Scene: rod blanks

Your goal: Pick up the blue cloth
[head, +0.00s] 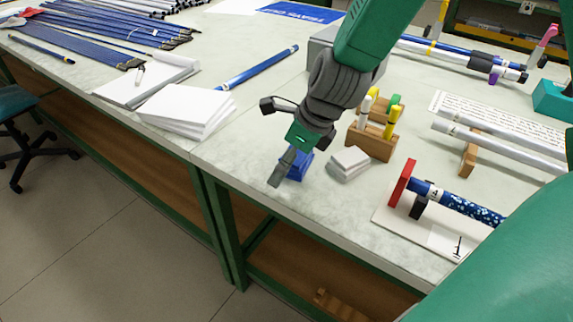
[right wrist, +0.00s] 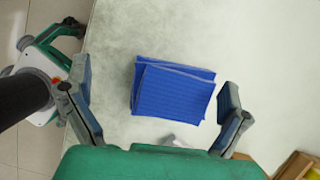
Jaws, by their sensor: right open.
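The blue cloth (right wrist: 172,92) lies folded in a small stack on the light table top, as my right wrist view shows. In the head view the blue cloth (head: 301,165) sits near the table's front edge, partly hidden behind a finger of my right gripper (head: 271,144). The right gripper is open above the cloth. In the wrist view its two fingers (right wrist: 158,95) stand on either side of the cloth, with gaps and nothing between them gripped. My left gripper is not in view.
A stack of white cloths (head: 349,162) lies just right of the blue cloth, with a wooden marker rack (head: 371,144) behind. A blue rod with a red end piece (head: 403,183) rests further right. White paper (head: 187,110) lies left. The front table edge is close.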

